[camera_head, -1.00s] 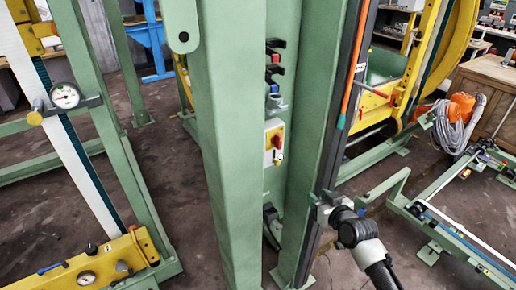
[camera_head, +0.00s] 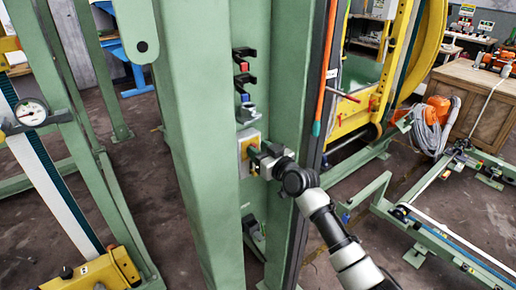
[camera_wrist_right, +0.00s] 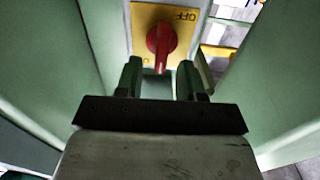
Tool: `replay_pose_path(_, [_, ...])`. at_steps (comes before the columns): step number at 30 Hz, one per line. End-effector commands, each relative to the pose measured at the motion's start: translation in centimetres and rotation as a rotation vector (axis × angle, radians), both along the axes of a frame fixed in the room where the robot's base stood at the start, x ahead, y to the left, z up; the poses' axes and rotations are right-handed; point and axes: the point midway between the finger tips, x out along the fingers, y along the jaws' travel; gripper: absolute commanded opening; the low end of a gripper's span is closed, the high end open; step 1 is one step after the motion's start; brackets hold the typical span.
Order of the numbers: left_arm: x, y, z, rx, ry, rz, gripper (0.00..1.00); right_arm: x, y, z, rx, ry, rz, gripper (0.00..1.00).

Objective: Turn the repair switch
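The repair switch, a red knob (camera_wrist_right: 161,40) on a yellow plate (camera_wrist_right: 186,30), is on a box between the green posts. In the right wrist view the knob points up and down, and "OFF" is printed at the plate's upper right. My right gripper (camera_head: 257,160) is in front of the plate (camera_head: 246,150) and hides the knob in the head view. Its two fingers (camera_wrist_right: 160,78) are apart, with the knob's lower end just ahead of the gap; nothing is held. I cannot tell whether they touch the knob. My left gripper is not in view.
Green posts (camera_head: 195,150) (camera_head: 288,80) stand close on both sides of the switch box. Black hooks with red and blue parts (camera_head: 243,65) are above it. An orange and green rod (camera_head: 325,70) runs along the right post. Open floor (camera_head: 180,240) shows at lower left.

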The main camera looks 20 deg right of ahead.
Motion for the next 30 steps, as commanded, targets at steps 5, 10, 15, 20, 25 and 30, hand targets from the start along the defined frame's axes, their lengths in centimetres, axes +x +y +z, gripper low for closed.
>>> replay_pose_path(5, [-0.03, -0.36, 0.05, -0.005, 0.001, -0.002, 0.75, 0.74, 0.31, 0.00, 0.001, 0.000, 0.000, 0.38])
replay_pose_path(10, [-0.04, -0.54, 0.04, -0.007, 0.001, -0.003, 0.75, 0.77, 0.32, -0.02, 0.001, 0.000, 0.000, 0.38])
replay_pose_path(15, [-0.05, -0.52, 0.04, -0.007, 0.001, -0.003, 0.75, 0.74, 0.31, -0.02, 0.001, 0.000, 0.000, 0.23])
replay_pose_path(20, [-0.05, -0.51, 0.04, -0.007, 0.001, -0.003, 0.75, 0.73, 0.30, -0.03, 0.001, 0.000, 0.000, 0.00])
replay_pose_path(25, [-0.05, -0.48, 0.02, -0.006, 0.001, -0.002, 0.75, 0.73, 0.30, -0.06, -0.002, 0.000, 0.000, 0.00])
replay_pose_path(30, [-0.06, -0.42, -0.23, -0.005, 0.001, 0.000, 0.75, 0.71, 0.33, -0.13, -0.029, -0.010, 0.000, 0.00])
